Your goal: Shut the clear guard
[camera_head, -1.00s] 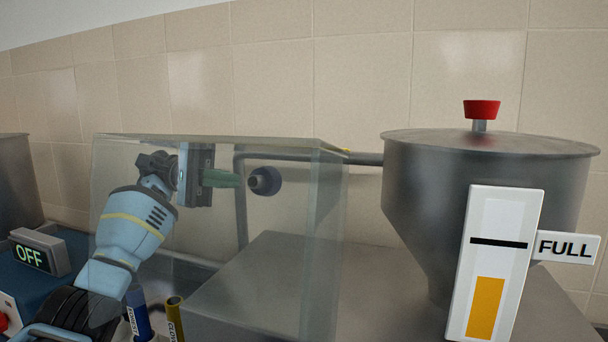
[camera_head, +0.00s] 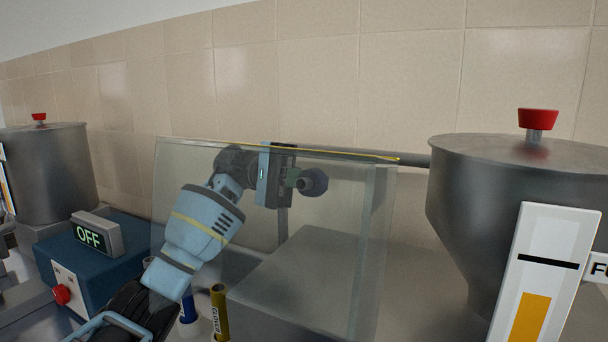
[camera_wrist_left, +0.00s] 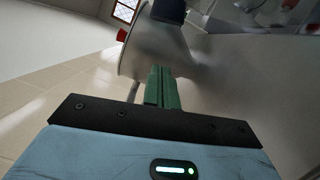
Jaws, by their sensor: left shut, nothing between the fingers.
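The clear guard (camera_head: 330,275) stands in the middle of the head view as a see-through box of panels, with a yellow line along its top edge. I cannot tell how far it is open. The fingertips are at or very near a dark round knob (camera_head: 314,182); contact is unclear, and so is whether the knob belongs to the guard. The left wrist view shows the shut green fingers (camera_wrist_left: 161,88). My right gripper is not in view.
A grey hopper (camera_head: 465,210) with a red-knobbed lid stands right, with a level gauge (camera_head: 545,270) in front. At left are another tank (camera_head: 50,175) and a blue box (camera_head: 110,260) reading OFF. A yellow tube (camera_head: 219,315) and a blue one stand beside my forearm.

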